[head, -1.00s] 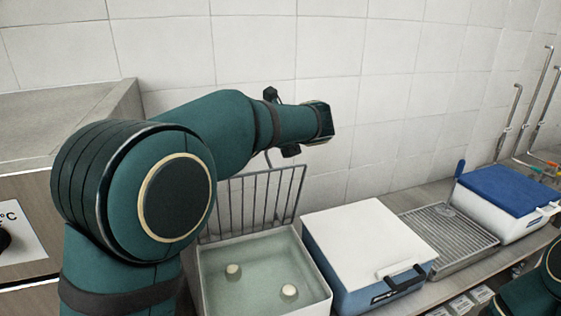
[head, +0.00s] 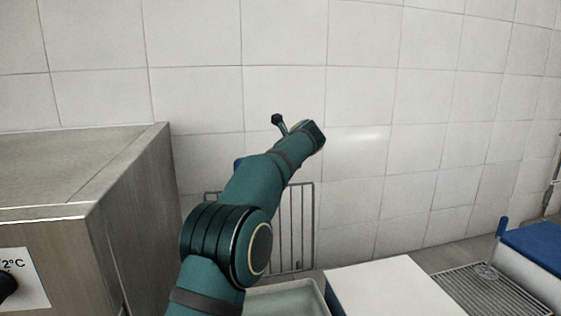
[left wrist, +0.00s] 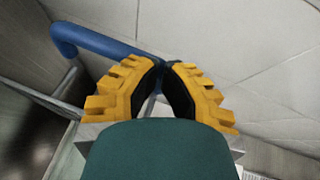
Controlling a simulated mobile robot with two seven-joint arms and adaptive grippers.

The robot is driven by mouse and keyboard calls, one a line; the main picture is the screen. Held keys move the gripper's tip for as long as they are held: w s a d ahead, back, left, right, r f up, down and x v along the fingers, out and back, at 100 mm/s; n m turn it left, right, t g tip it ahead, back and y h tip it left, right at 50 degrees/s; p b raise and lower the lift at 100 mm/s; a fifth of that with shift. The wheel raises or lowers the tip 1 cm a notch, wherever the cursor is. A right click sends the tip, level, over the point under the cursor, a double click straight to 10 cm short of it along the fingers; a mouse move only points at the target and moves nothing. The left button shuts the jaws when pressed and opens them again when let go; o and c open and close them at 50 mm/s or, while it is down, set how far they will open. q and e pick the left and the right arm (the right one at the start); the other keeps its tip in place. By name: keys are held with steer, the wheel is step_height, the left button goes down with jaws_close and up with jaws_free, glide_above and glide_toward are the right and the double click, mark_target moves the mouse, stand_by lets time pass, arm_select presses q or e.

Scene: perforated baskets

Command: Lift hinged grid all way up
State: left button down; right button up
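The hinged grid (head: 303,225) is a grey wire rack standing about upright behind the water basin (head: 290,300), close to the tiled wall. My left arm covers much of its left part. A blue handle (left wrist: 95,40) crosses the left wrist view, and a small blue piece of it (head: 238,163) shows beside my arm in the head view. My left gripper (left wrist: 165,72) has its yellow fingers closed around the blue handle. In the head view this gripper is hidden behind my arm. My right gripper is not in view.
A steel cabinet (head: 130,215) stands close on the left. A white-lidded box (head: 390,290) is right of the basin, then a drain grate (head: 480,290) and a blue-lidded box (head: 540,245). The tiled wall (head: 400,130) is right behind the grid.

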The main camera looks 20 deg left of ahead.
arm_select(q)
steer(key=shift+w+a+f, duration=0.1)
steer(key=shift+w+a, duration=0.35)
steer(key=shift+w, duration=0.25)
